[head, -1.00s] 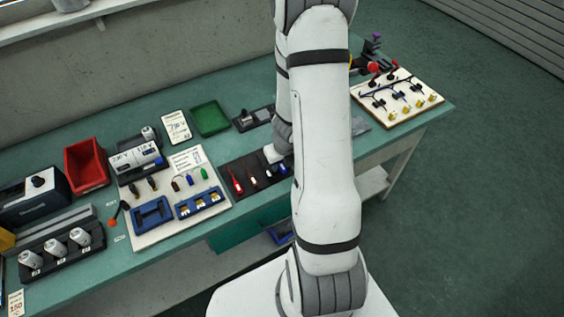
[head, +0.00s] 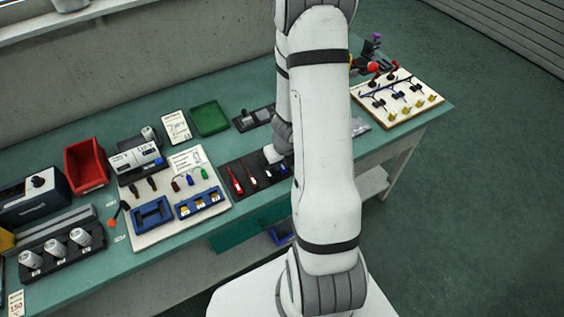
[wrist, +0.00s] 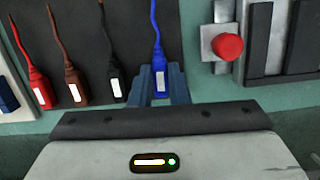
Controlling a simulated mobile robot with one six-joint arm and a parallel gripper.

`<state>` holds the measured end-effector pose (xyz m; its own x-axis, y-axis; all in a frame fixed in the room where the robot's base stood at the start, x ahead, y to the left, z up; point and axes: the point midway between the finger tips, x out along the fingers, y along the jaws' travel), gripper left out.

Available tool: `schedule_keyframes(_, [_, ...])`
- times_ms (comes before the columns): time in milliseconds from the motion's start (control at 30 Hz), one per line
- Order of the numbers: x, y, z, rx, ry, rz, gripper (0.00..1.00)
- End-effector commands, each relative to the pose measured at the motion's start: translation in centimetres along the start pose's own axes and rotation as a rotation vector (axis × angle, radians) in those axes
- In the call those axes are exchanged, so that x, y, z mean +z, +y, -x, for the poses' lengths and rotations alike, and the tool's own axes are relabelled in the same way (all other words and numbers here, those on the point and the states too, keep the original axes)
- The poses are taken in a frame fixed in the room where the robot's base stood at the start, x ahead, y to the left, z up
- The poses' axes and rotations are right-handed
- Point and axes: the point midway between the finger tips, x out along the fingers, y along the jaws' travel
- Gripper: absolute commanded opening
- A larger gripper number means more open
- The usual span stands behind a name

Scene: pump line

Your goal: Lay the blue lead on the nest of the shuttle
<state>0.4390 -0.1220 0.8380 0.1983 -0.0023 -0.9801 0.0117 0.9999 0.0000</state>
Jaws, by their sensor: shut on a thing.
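The blue lead (wrist: 155,45) is in the wrist view, its plug end between the fingers of my gripper (wrist: 158,88) and its cable running up over a dark rack (wrist: 130,20). My gripper is shut on the plug, which has a white label. I cannot tell whether the plug still touches the rack.
In the head view, a cream board (head: 140,235) with plugs and blue holders is left of the rack.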

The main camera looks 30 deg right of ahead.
Motion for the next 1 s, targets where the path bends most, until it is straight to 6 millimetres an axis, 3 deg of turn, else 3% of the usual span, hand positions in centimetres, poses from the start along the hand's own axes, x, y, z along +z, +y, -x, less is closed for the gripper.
schedule_keyframes(1000, [1.0, 0.0, 4.8, 0.000, 0.000, -0.001, 0.00])
